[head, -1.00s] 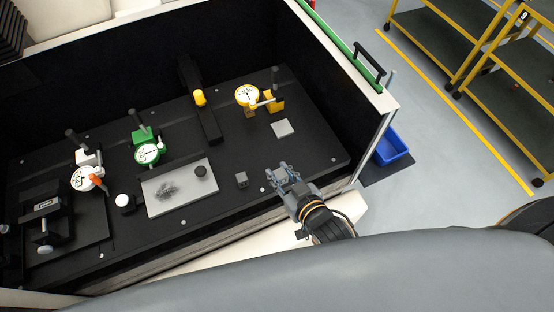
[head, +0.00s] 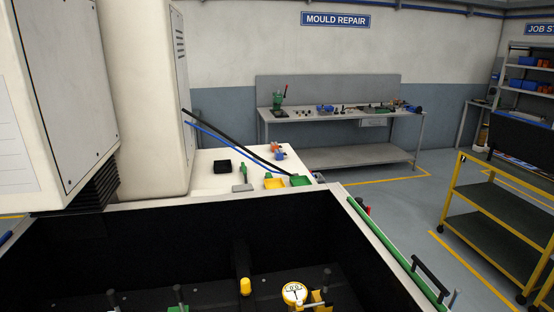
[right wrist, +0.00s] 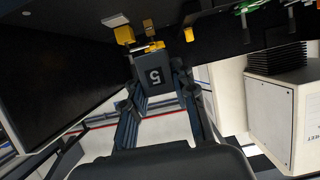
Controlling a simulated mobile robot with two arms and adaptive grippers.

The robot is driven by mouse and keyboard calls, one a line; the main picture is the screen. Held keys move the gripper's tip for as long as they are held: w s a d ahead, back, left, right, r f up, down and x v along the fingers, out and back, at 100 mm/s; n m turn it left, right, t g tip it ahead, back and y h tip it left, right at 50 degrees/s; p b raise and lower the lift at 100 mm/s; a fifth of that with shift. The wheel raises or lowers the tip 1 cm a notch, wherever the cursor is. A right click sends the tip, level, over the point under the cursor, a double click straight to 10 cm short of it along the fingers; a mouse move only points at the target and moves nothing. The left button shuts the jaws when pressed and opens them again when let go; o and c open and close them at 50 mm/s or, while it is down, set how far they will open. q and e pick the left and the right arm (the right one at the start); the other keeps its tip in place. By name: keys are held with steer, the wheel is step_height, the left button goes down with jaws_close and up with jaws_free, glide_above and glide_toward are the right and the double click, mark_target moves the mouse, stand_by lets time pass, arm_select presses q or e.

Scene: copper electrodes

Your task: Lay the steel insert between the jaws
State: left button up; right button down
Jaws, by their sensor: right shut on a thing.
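My right gripper (right wrist: 157,85) shows in the right wrist view, shut on a grey block with a black square marked 5 (right wrist: 154,78). The block sits between the two fingertips and looks like the steel insert. It appears held clear of the dark plate, though the gap is hard to judge. The jaws cannot be made out in either current view. My right gripper is outside the head view, and my left gripper is in neither view.
The dark tank's wall (head: 230,202) crosses the head view. Inside are a yellow dial gauge (head: 294,293) and a yellow-tipped post (head: 245,286). A white ledge behind holds a black box (head: 222,167) and coloured trays. A yellow-framed cart (head: 490,215) stands right, beyond clear floor.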

arm_select(q)
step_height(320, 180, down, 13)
steer(key=b, duration=1.1)
arm_select(e)
steer(key=w+d+r+m+h, duration=0.2)
steer(key=w+d+h, duration=0.1)
steer(key=w+d, duration=0.5)
steer(key=shift+w+d+m+t, duration=0.3)
steer(key=shift+w+m, duration=0.1)
steer(key=shift+w, duration=0.5)
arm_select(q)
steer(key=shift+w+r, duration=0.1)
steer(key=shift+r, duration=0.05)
